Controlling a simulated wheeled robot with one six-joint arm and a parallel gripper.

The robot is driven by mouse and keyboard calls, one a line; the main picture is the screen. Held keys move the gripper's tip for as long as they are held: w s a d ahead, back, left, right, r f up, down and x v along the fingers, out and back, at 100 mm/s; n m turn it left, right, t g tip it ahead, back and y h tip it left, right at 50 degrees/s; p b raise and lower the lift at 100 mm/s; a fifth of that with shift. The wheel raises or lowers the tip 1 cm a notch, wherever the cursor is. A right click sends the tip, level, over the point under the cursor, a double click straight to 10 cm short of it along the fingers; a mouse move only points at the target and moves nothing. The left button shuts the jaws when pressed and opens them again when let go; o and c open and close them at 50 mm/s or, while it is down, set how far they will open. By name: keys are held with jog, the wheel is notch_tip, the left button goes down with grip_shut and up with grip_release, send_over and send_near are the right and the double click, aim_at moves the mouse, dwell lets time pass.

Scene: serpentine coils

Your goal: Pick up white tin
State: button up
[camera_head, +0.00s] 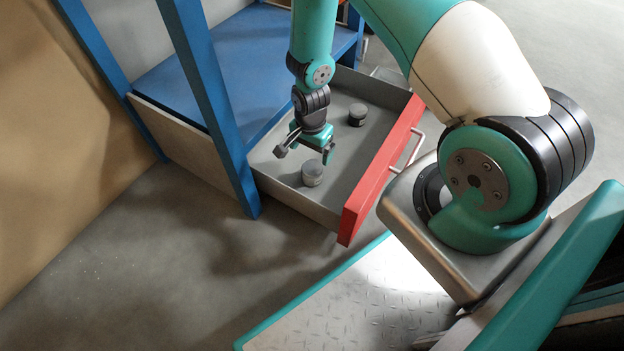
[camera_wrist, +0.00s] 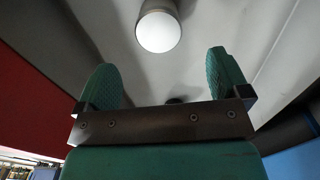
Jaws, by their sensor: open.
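A small round tin with a pale top (camera_head: 312,173) stands upright in the open drawer, near its front left. My gripper (camera_head: 304,152) hangs over the drawer just above and slightly behind this tin, pointing down. The fingers are spread with nothing between them. In the wrist view, a tin with a bright white round top (camera_wrist: 158,31) stands ahead of the open gripper (camera_wrist: 161,60), roughly centred between the two green fingertips and apart from them.
A second, darker tin (camera_head: 357,115) stands farther back in the drawer (camera_head: 362,146). The drawer has grey walls and a red front (camera_head: 382,168) with a handle. A blue frame post (camera_head: 212,90) rises at the drawer's left. Drawer floor around the tins is bare.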

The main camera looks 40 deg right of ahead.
aim_at(313, 167)
notch_tip(313, 167, down, 5)
jog(key=shift+b, duration=1.1)
jog(key=f+b, duration=0.4)
jog(key=f, duration=0.1)
jog(key=shift+s+d+f+b, duration=0.1)
jog(key=shift+d+f+b, duration=0.1)
jog(key=shift+b, duration=0.15)
jog(key=shift+r, duration=0.15)
jog(key=c, duration=1.1)
